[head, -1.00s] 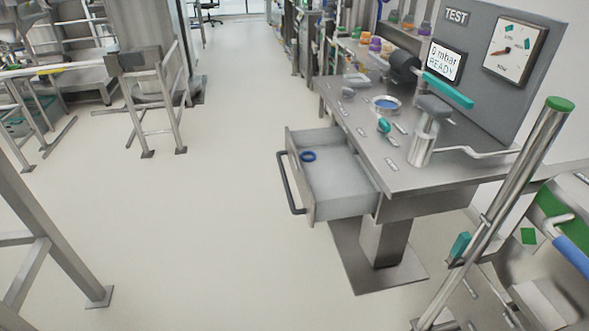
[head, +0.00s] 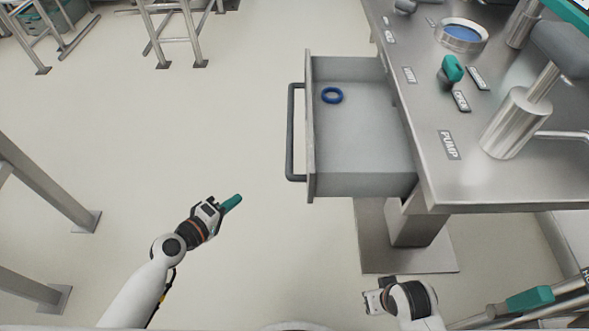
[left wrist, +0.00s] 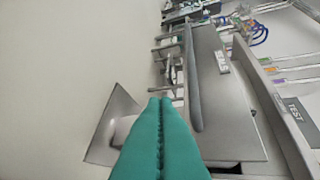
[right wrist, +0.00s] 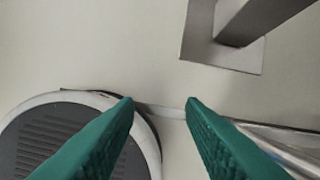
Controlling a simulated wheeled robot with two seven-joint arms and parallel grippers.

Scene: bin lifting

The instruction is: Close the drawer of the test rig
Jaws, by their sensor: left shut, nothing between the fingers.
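The test rig's drawer (head: 365,186) is pulled out toward the left from under the steel table top (head: 500,190). Its dark bar handle (head: 291,135) is on the left-facing front, and a blue ring (head: 332,95) lies inside. My left gripper (head: 231,203) is shut and empty, left of and nearer than the handle, apart from it. In the left wrist view its teal fingers (left wrist: 160,105) are pressed together, with a grey bar that looks like the handle (left wrist: 194,80) beyond. My right gripper (head: 372,299) is low, below the drawer; the right wrist view shows its fingers (right wrist: 160,102) apart and empty.
The rig's foot plate (head: 430,258) and column stand below the table. Steel tubes with a teal grip (head: 530,299) are at the lower right, near my right arm. A metal frame (head: 50,190) stands at the left. The floor left of the drawer is clear.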

